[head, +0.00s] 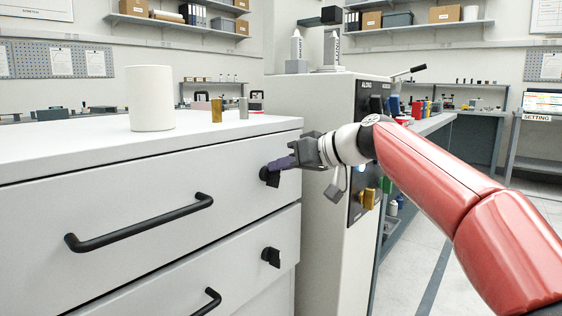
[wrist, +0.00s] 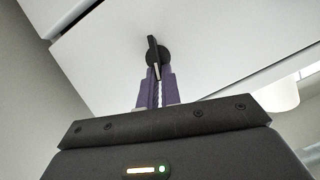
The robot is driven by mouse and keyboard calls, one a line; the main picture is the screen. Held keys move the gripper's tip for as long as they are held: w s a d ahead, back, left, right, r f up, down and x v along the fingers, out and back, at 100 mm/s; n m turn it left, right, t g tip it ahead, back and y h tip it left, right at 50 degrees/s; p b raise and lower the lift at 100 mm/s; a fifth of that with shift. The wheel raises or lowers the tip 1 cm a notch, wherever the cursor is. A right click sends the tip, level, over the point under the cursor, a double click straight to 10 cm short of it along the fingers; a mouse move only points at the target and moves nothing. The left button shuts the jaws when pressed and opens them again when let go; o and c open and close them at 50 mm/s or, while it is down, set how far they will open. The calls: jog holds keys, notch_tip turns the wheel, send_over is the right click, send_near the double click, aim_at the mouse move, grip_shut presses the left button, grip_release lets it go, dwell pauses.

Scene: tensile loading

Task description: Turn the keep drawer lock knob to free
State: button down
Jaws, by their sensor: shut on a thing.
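The upper drawer (head: 120,210) has a black lock knob (head: 268,178) near its right edge, partly hidden behind my gripper. The lower drawer has a similar black knob (head: 271,257), which stands free. Neither knob shows a readable label, so I cannot tell which one is the keep drawer's.
The upper drawer has a long black bar handle (head: 140,226). A white cylinder (head: 150,98) and small brass and grey cylinders stand on the cabinet top. A tall grey machine (head: 325,180) with a dark control panel stands close to the right of the cabinet.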

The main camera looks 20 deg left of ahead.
jog(key=shift+w+d+f+m+g+y, duration=0.15)
jog(key=shift+w+f+m+g+y, duration=0.45)
jog(key=shift+m, duration=1.25)
jog(key=shift+w+d+f+m+g+y, duration=0.1)
jog(key=shift+f+m+g+y, duration=0.15)
jog(key=shift+m+g+y, duration=1.15)
jog(key=shift+w+d+f+m+t+y, duration=0.2)
jog(key=shift+f+m+y, duration=0.25)
jog(key=shift+m, duration=1.9)
jog(key=c, duration=1.6)
grip_release()
jog(key=shift+a, duration=0.1)
jog(key=d, duration=0.8)
jog(key=shift+b, duration=0.3)
jog(key=shift+a+f, duration=0.1)
